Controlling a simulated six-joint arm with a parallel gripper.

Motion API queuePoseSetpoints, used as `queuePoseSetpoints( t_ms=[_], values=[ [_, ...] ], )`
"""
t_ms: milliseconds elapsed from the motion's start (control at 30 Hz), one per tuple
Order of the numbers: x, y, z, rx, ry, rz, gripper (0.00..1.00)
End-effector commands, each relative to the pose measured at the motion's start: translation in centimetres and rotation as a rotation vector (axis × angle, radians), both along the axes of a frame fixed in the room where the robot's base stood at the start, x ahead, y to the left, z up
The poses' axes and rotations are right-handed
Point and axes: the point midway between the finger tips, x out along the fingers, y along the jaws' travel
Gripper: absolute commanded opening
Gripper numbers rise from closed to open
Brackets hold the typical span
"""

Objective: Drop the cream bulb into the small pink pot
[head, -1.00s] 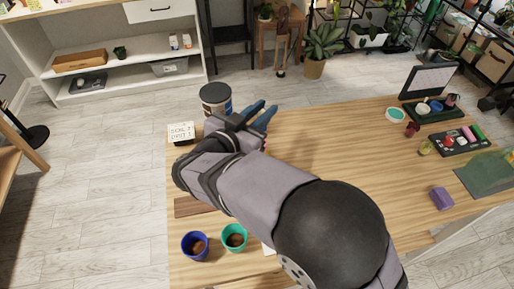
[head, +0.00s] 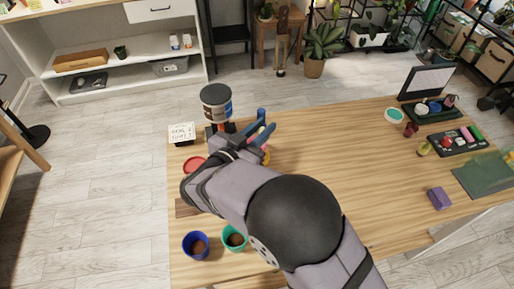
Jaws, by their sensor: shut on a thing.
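My gripper (head: 240,134) is over the back left part of the wooden table, just right of and in front of a dark-lidded can. It points away from the camera, and my own wrist hides most of its jaws. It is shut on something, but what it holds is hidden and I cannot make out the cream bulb. I cannot clearly see the small pink pot; small pink and yellow bits show just right of my wrist. Two blue prong-like shapes (head: 262,133) show at the gripper's right.
The can (head: 216,100) stands at the back left beside a white sign (head: 182,133). A red round item (head: 194,165) lies left of my wrist. Blue (head: 188,246) and teal (head: 226,238) pots with soil stand at front left. The table's middle (head: 345,160) is clear; trays are at right.

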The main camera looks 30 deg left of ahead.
Motion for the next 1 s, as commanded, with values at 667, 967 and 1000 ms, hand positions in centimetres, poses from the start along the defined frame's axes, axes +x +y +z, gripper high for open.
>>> queuePoseSetpoints(
  t_ms=[667, 967, 1000],
  values=[
    [0.0, 0.0, -0.2, 0.001, -0.001, 0.000, 0.41],
    [-1.9, 0.1, 0.1, 0.002, -0.001, 0.003, 0.41],
    [-2.4, 0.1, 0.1, 0.002, -0.001, 0.004, 0.41]
  ],
)
